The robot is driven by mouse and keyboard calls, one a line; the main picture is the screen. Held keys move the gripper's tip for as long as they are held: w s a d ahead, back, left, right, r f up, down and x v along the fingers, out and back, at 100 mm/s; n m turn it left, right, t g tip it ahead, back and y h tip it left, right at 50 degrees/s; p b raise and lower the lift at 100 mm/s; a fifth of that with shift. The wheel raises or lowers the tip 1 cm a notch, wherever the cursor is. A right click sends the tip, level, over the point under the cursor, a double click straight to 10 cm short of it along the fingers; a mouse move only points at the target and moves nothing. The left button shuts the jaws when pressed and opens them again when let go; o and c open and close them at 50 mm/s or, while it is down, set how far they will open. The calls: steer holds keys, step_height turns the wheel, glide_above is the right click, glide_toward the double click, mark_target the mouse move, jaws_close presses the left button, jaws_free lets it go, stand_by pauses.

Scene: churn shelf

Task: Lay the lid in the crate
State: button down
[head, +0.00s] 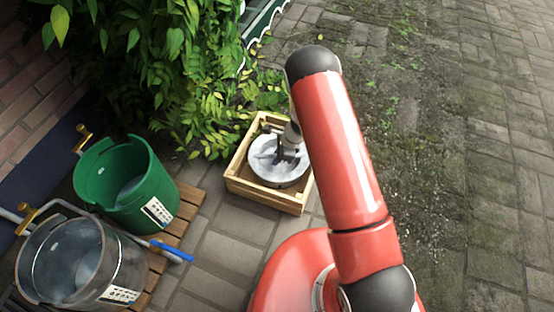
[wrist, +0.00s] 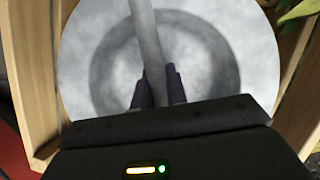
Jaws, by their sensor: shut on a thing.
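The lid (head: 264,164) is a round grey metal disc with a bar handle across it. It lies inside the walls of the wooden crate (head: 262,197) in the head view; whether it touches the crate floor cannot be told. In the wrist view the lid (wrist: 215,55) fills the middle, with crate walls (wrist: 28,70) on both sides. My gripper (head: 287,153) reaches down into the crate from above. In the wrist view its two fingers (wrist: 157,88) are shut on the lid's handle (wrist: 147,40). My arm hides the crate's right side in the head view.
A green bucket (head: 110,170) and a clear bucket (head: 75,235) stand on a wooden slatted platform (head: 188,203) at left, with a blue-handled tool (head: 172,252) beside them. Leafy bushes (head: 185,75) grow close behind the crate. Paving at right (head: 480,190) is clear.

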steer(key=shift+w+f, duration=0.1)
steer(key=shift+f, duration=0.3)
steer(key=shift+f, duration=0.1)
steer(key=c, duration=1.4)
jaws_free()
steer(key=p+v, duration=0.2)
steer(key=v, duration=1)
steer(key=shift+p, duration=0.3)
